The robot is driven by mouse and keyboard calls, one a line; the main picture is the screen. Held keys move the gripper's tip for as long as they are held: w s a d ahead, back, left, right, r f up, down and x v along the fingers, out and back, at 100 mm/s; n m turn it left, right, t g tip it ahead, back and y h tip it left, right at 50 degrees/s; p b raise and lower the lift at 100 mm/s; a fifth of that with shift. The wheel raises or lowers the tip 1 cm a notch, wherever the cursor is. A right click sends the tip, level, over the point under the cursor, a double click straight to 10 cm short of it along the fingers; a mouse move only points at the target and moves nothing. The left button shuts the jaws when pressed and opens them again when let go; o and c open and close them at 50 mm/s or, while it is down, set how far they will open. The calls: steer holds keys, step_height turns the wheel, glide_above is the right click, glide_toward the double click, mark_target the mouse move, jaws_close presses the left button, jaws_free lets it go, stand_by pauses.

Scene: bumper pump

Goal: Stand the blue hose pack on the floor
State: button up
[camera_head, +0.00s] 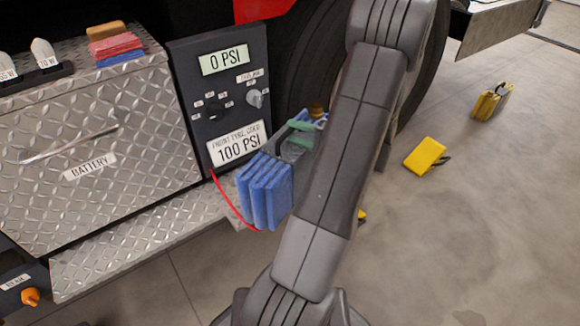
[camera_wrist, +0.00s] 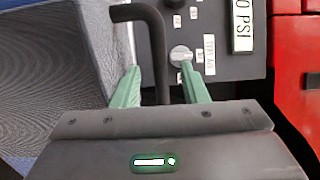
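The blue hose pack (camera_head: 265,192) is upright at the right end of the diamond-plate step, below the pressure panel. I cannot tell whether it rests on the step. In the wrist view the pack (camera_wrist: 45,85) fills the left side, very close. Its dark bent handle (camera_wrist: 157,45) runs down between my green fingers. My gripper (camera_wrist: 160,68) is open around the handle, with a gap showing on both sides. In the head view my gripper (camera_head: 302,137) is at the pack's upper right, and my arm hides part of that area. The grey floor (camera_head: 440,230) shows at right.
The panel (camera_head: 222,100) reads 0 PSI and stands behind the pack; a red line (camera_head: 220,188) hangs from it. The diamond-plate step (camera_head: 135,245) runs left. A yellow block (camera_head: 425,156) and another yellow item (camera_head: 490,102) lie on the floor. The lower right floor is clear.

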jaws_close()
stand_by(1.3)
steer(key=shift+r, duration=0.1)
